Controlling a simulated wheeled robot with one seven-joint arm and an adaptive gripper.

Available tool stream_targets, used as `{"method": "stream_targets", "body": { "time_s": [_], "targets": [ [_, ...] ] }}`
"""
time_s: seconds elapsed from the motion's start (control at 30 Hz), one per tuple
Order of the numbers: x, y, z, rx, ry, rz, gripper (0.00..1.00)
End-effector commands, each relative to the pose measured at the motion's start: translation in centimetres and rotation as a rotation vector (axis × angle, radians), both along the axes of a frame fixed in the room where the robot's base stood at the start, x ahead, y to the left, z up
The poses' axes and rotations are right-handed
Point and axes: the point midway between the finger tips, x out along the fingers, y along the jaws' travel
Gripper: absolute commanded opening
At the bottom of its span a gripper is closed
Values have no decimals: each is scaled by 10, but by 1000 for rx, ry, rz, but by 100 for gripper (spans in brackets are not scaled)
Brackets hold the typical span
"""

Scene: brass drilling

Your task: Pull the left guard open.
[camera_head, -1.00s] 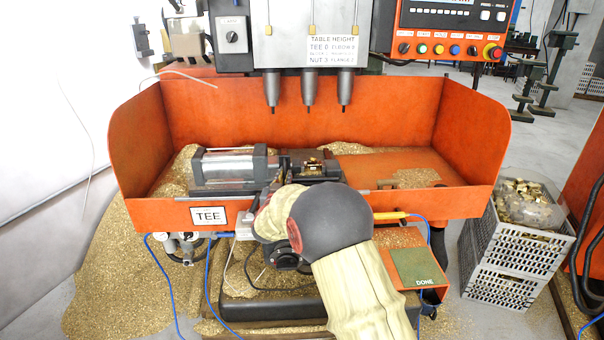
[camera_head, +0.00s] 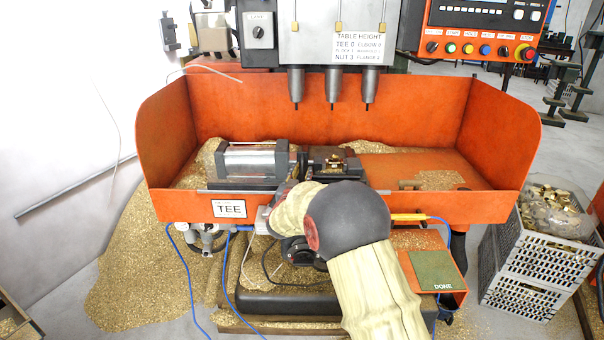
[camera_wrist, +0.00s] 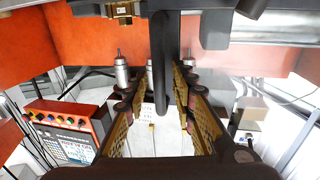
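My gripper (camera_wrist: 160,94) is open in the wrist view, with its two gold-padded fingers apart. A dark upright bar (camera_wrist: 166,50) shows between the fingers; I cannot tell whether it touches them or whether it belongs to the left guard. No part stands out clearly as the left guard. In the head view, my rounded grey wrist covers the fingers at the front edge of the orange tray (camera_head: 400,120). A vise-like fixture (camera_head: 250,160) lies just behind, with a brass piece (camera_head: 336,161) in its dark block at the right.
Three drill spindles (camera_head: 333,88) hang over the tray. A control panel (camera_head: 480,30) is at upper right. A crate of brass parts (camera_head: 535,250) stands at the right, by an orange box with a green DONE plate (camera_head: 433,270).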

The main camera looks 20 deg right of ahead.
Motion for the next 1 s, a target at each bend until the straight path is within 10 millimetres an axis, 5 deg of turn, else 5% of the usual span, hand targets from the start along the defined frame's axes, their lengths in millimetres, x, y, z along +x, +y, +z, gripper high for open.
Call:
{"method": "stream_targets", "body": {
  "time_s": [0.27, 0.7, 1.0],
  "targets": [
    [-6, 5, 0, 1, 1, 1, 26],
    [-74, 52, 0, 0, 0, 2, 26],
    [-97, 68, 0, 0, 0, 1, 26]
  ]
}}
